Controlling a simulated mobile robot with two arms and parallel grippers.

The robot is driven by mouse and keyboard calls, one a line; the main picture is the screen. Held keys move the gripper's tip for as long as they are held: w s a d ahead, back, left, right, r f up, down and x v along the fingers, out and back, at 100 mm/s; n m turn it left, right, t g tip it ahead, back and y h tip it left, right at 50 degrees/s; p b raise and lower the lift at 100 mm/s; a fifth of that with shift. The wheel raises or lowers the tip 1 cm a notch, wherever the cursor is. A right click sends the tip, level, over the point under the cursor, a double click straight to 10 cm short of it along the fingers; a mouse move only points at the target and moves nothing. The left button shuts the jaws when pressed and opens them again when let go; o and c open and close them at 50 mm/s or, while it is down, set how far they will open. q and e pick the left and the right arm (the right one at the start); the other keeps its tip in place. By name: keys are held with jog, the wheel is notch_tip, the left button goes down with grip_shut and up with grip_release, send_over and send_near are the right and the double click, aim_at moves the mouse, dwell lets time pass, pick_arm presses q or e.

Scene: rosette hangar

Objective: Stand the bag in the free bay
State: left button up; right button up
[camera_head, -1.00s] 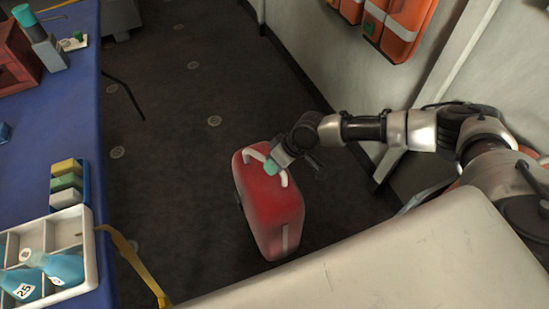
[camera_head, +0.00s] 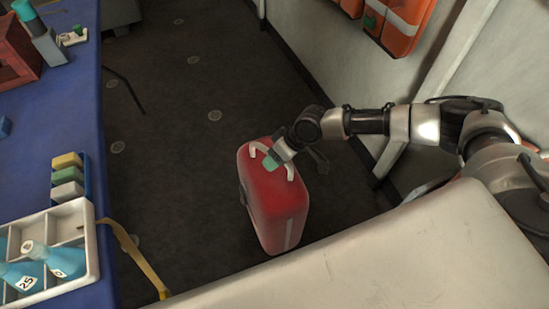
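The bag (camera_head: 277,207) is a red, upright case with a white handle (camera_head: 289,172) on top, over the dark floor in the middle of the head view. My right gripper (camera_head: 270,162) reaches in from the right, with its teal fingertips at the middle of the handle. It appears shut on the handle, though the fingers partly hide the grip. Whether the bag's bottom touches the floor is hard to tell. My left gripper is out of view. No free bay can be made out.
A blue-topped table (camera_head: 82,118) runs along the left, with a white divided tray (camera_head: 92,240) of blue bottles and a rack of coloured blocks (camera_head: 67,175). Orange packs (camera_head: 404,25) hang on the right wall (camera_head: 330,50). Dark floor (camera_head: 170,80) is open behind the bag.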

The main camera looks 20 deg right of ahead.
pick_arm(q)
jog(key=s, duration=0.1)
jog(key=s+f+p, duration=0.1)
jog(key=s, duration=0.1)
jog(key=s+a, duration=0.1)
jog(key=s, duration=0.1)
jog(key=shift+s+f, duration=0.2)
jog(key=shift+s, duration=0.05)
pick_arm(e)
jog(key=v, duration=1.1)
jog(key=shift+r, duration=0.15)
jog(key=shift+s, duration=0.1)
